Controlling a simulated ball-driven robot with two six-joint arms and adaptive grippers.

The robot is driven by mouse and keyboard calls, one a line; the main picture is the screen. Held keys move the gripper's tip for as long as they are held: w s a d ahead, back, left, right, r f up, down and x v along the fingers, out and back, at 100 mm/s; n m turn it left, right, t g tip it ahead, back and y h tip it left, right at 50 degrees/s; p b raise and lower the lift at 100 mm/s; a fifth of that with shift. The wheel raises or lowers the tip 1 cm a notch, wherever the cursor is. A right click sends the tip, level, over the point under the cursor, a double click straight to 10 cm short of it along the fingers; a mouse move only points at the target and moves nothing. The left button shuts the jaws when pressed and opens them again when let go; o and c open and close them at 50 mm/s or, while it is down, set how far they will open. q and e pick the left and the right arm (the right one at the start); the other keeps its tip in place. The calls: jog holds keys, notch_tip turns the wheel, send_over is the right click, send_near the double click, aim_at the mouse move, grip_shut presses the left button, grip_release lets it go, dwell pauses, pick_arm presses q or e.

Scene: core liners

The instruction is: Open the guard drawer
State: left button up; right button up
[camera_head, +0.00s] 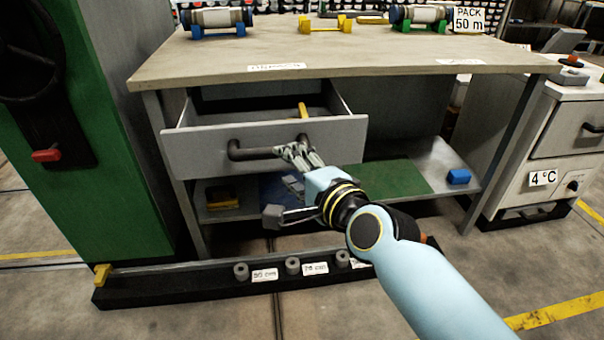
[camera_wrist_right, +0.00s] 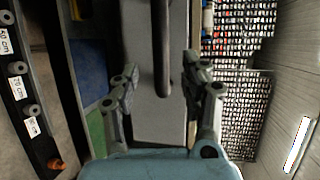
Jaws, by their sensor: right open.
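The grey guard drawer (camera_head: 200,155) under the bench top stands pulled out, so its inside shows from above. Its dark bar handle (camera_head: 255,153) runs across the front. My right gripper (camera_head: 283,186) is in front of the drawer at the right end of the handle, with its fingers spread. One finger overlaps the handle's right end in the head view; the other is lower, near the shelf. In the right wrist view the handle (camera_wrist_right: 162,45) lies between the open fingers, and I cannot tell whether they touch it. My left gripper is not in view.
A yellow piece (camera_head: 303,111) shows inside the drawer. The wooden bench top (camera_head: 400,58) is above it, with capped rolls and a yellow stand at the back. A green cabinet (camera_head: 120,120) stands left, a 4 °C unit (camera_head: 560,150) right. A low black rail (camera_head: 200,287) lies in front.

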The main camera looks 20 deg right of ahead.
jog(key=v, duration=0.4)
dwell(0.4)
jog(key=s+d+f+n+g, duration=0.15)
jog(key=s+f, duration=0.35)
jog(key=f, duration=0.5)
jog(key=s+d+f+n+g+h, duration=0.1)
jog(key=s+f+n+g, duration=0.15)
jog(key=s+f, duration=0.45)
jog(key=s+d+f+n+g, duration=0.2)
jog(key=f+g, duration=0.1)
jog(key=f, duration=0.9)
jog(key=s+d+f+n+g, duration=0.2)
jog(key=s+f+n, duration=0.2)
jog(key=s, duration=0.7)
jog(key=s+d+f+n+g+h, duration=0.1)
jog(key=s+d+f+n+g, duration=0.1)
jog(key=s+f, duration=0.5)
jog(key=s+d+f+n+g, duration=0.3)
jog(key=s+f+n+g, duration=0.1)
jog(key=s, duration=1.1)
jog(key=shift+f+n+h, duration=0.4)
jog(key=shift+f+n, duration=0.25)
jog(key=shift+n, duration=0.25)
jog(key=shift+w+d, duration=0.1)
